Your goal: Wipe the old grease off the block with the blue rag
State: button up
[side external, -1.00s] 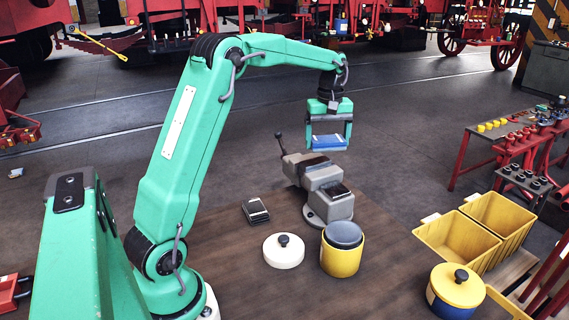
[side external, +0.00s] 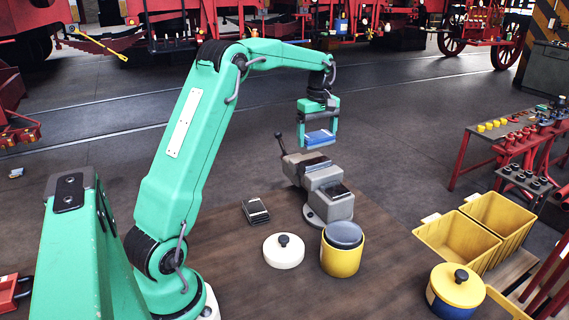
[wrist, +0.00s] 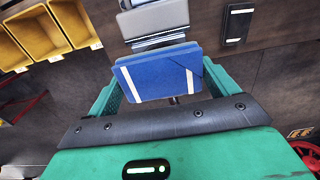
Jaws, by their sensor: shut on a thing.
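My gripper (side external: 318,140) is shut on the blue rag (side external: 320,138), a flat folded pad. It holds the rag in the air above the grey vise (side external: 328,205), apart from it. In the wrist view the rag (wrist: 158,76) is blue with white stripes and lies between my green fingers. The block (side external: 314,164) seems to be the grey piece at the top of the vise jaws, below the rag. The rag partly covers the vise in the wrist view, and I cannot make out grease on the block.
The vise handle (side external: 281,145) sticks up at the left.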

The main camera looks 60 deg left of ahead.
aim_at(320, 160)
jog(key=shift+f, duration=2.2)
jog(key=shift+f, duration=0.6)
jog(key=shift+w, duration=0.15)
jog(key=shift+w+r, duration=0.1)
jog(key=shift+w, duration=0.55)
jog(key=shift+s, duration=0.1)
jog(key=shift+s, duration=1.5)
jog(key=shift+w+f, duration=0.2)
jog(key=shift+w, duration=1.4)
